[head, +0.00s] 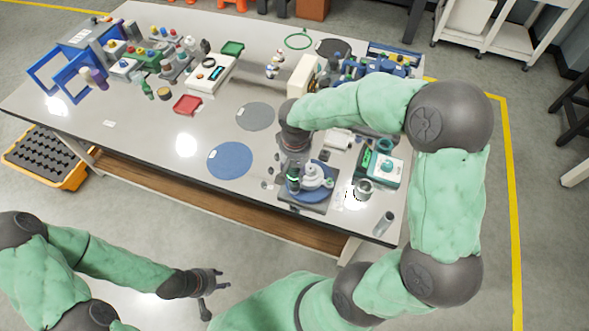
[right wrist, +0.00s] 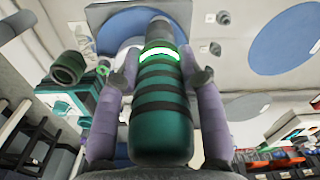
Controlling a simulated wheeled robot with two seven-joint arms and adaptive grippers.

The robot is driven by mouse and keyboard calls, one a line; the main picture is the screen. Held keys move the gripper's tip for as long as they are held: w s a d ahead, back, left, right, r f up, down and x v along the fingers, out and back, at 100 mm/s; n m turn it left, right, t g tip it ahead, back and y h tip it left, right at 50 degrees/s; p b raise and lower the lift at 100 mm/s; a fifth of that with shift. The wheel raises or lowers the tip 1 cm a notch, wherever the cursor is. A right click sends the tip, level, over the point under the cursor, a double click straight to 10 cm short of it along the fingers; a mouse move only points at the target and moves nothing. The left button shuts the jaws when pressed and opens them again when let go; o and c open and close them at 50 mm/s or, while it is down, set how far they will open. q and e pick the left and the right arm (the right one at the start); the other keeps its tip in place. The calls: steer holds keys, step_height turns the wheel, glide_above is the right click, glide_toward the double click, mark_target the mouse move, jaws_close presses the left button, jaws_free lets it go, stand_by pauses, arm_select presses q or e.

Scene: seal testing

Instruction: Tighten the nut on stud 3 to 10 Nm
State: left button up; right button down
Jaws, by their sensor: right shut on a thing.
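A green driver-like tool with black bands (right wrist: 160,105) and a lit green ring is held between the two fingers of my right gripper (right wrist: 160,72). In the head view my right gripper (head: 292,160) points down over the left part of a test fixture. The fixture has a grey base plate (head: 318,204), a blue disc and a white fitting (head: 312,174). The tool's tip is over the blue disc; I cannot tell whether it touches a nut. Stud 3 and its nut are hidden or too small to make out. My left gripper (head: 214,294) is open and empty, in front of the table.
A blue round mat (head: 230,160) and a grey round mat (head: 255,116) lie left of the fixture. A teal-and-white device (head: 385,167) and a metal cup (head: 363,189) stand to its right. A red tray (head: 187,105) is further left. The table's front left is mostly clear.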

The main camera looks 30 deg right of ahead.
stand_by(0.5)
steer(key=shift+r, duration=0.1)
steer(key=shift+r+p, duration=1.9)
steer(key=shift+r, duration=0.5)
